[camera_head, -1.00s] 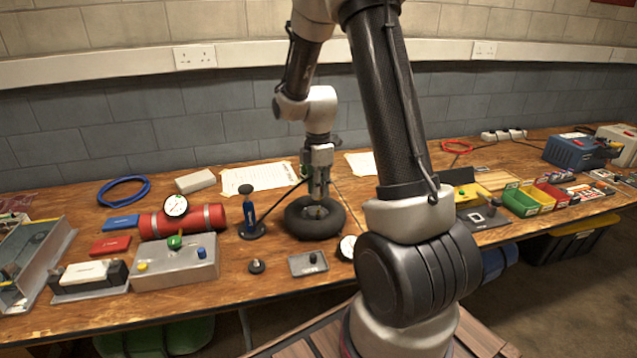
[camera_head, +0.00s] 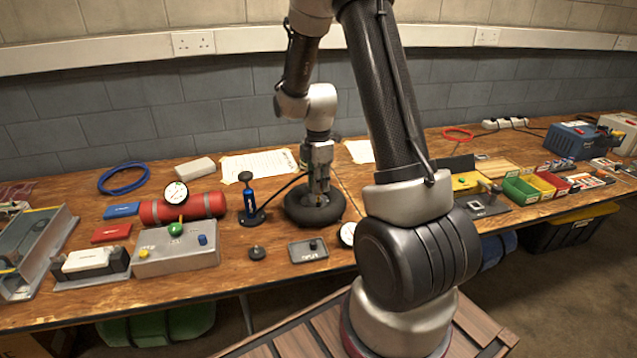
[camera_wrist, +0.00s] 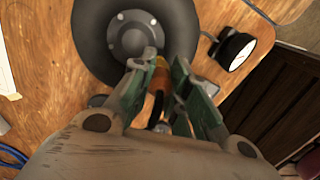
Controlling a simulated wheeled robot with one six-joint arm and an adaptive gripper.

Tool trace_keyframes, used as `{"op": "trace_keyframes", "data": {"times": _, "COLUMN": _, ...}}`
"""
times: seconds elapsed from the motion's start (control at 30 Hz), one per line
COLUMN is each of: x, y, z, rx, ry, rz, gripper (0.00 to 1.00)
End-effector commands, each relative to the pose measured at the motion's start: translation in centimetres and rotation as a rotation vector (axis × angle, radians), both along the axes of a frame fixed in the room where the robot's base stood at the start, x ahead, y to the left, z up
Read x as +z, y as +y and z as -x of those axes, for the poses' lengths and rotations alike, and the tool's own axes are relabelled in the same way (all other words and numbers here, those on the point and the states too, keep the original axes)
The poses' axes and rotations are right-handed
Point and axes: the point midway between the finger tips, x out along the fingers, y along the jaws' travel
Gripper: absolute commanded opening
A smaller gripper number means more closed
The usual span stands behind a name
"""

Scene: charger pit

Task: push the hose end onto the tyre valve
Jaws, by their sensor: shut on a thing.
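The black tyre (camera_head: 296,213) lies flat on the bench in the head view. In the wrist view the tyre (camera_wrist: 92,45) shows with its grey hub. My gripper (camera_head: 321,193) points down over the tyre. In the wrist view my gripper (camera_wrist: 160,78) is shut on the hose end (camera_wrist: 159,82), an orange-brass piece between the green-grey fingers. The hose end is at the hub's edge. The tyre valve is hidden, so I cannot tell whether the hose end touches it. A black hose (camera_head: 286,187) runs from the blue pump (camera_head: 249,198) toward my gripper.
A round gauge (camera_head: 347,233) lies right of the tyre, with a small grey tray (camera_head: 308,250) in front. A red cylinder (camera_head: 205,206) and a grey box (camera_head: 175,250) stand left. Coloured bins (camera_head: 522,190) are on the right. Paper sheets (camera_head: 258,164) lie behind.

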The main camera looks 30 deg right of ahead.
Motion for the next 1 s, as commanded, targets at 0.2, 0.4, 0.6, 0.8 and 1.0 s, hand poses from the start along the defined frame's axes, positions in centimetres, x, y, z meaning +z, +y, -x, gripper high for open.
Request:
{"op": "trace_keyframes", "data": {"times": 0.2, "x": 0.0, "y": 0.0, "z": 0.0, "rx": 0.0, "ry": 0.0, "rz": 0.0, "gripper": 0.0}}
{"op": "trace_keyframes", "data": {"times": 0.4, "x": -0.2, "y": 0.0, "z": 0.0, "rx": 0.0, "ry": 0.0, "rz": 0.0, "gripper": 0.0}}
{"op": "trace_keyframes", "data": {"times": 0.6, "x": -0.6, "y": 0.0, "z": 0.0, "rx": 0.0, "ry": 0.0, "rz": 0.0, "gripper": 0.0}}
{"op": "trace_keyframes", "data": {"times": 0.8, "x": -1.1, "y": 0.0, "z": 0.0, "rx": 0.0, "ry": 0.001, "rz": 0.0, "gripper": 0.0}}
{"op": "trace_keyframes", "data": {"times": 1.0, "x": -1.5, "y": 0.0, "z": 0.0, "rx": 0.0, "ry": 0.001, "rz": 0.0, "gripper": 0.0}}
